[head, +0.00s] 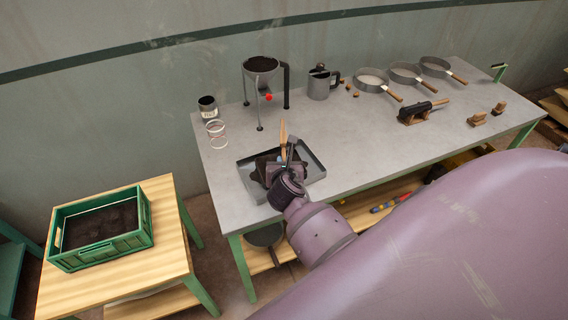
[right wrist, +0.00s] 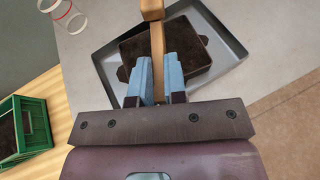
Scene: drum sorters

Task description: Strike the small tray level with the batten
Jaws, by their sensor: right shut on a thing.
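The wooden batten (head: 283,137) stands up from my right gripper (head: 287,164), which is shut on it. In the right wrist view the batten (right wrist: 157,45) runs between the two blue fingers (right wrist: 160,78), its wider end toward the top. The small tray (right wrist: 205,65), filled with dark soil, sits inside a larger grey tray (head: 308,163). The gripper is over the small tray and hides part of it in both views. I cannot tell whether the batten touches the soil, or whether the soil is heaped or level. My left gripper is not in view.
A green crate of soil (head: 147,216) is on the wooden table at left. On the bench are a funnel stand (head: 260,67), a metal jug (head: 319,85), a jar (head: 207,103), rings (head: 216,128), several sieves (head: 370,79) and a black tool (head: 416,113). The bench middle is clear.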

